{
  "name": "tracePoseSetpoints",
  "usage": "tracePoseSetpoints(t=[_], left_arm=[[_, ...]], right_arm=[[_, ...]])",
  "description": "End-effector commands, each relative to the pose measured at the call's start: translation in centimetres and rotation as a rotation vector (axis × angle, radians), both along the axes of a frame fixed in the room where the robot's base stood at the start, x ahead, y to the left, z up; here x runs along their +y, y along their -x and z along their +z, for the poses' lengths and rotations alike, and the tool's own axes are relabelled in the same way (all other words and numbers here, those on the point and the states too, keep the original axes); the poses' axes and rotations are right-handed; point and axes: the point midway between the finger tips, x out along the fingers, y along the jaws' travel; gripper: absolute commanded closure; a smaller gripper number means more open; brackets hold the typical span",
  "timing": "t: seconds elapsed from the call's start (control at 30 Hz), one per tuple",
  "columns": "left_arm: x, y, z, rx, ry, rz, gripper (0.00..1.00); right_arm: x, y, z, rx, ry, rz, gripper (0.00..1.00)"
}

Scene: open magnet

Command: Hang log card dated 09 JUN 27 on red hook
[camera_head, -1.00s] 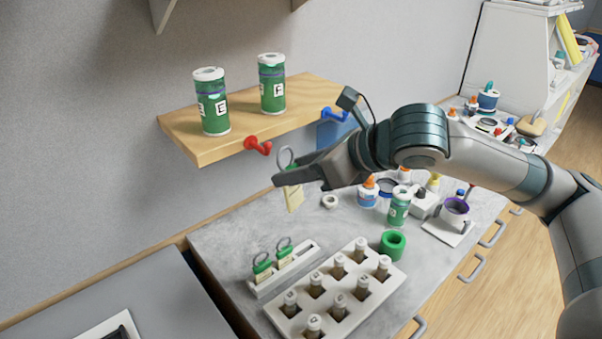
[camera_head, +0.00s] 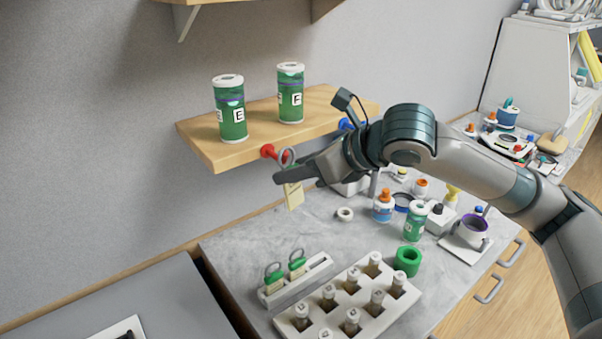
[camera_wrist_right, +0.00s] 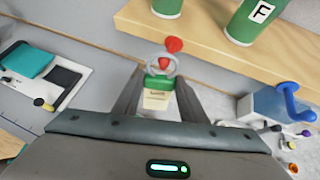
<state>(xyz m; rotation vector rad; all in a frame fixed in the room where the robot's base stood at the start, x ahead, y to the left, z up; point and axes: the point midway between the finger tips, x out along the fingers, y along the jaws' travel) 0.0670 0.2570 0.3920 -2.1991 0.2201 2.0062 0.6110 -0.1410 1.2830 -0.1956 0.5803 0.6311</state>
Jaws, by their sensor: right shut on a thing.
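My right gripper (camera_head: 285,178) is shut on a log card (camera_head: 293,196), a cream card with a green top and a metal ring above it. It hangs upright below the fingers. The card also shows between the fingertips in the right wrist view (camera_wrist_right: 157,98); its date is too small to read. The red hook (camera_head: 268,151) is on the front edge of the wooden shelf, right by the ring. In the right wrist view the red hook (camera_wrist_right: 173,45) lines up with the ring, with red showing through it; I cannot tell whether the ring is around it. My left gripper is not in view.
Green jars E (camera_head: 231,115) and F (camera_head: 290,100) stand on the wooden shelf (camera_head: 210,152). A blue hook (camera_wrist_right: 291,101) is to the right. On the bench are a white rack (camera_head: 320,270) with two other ringed cards, a vial tray (camera_head: 388,308) and several bottles.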

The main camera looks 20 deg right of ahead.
Motion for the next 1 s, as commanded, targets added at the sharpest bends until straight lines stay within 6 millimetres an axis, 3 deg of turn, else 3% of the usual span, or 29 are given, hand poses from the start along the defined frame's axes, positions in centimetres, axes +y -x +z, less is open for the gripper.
tracePoseSetpoints(t=[0.6,1.0], left_arm=[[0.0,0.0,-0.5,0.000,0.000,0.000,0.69],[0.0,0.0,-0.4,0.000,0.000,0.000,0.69]], right_arm=[[1.0,-2.5,-1.1,0.002,0.001,-0.001,0.83],[1.2,-2.9,-2.2,0.000,0.000,0.000,0.83]])
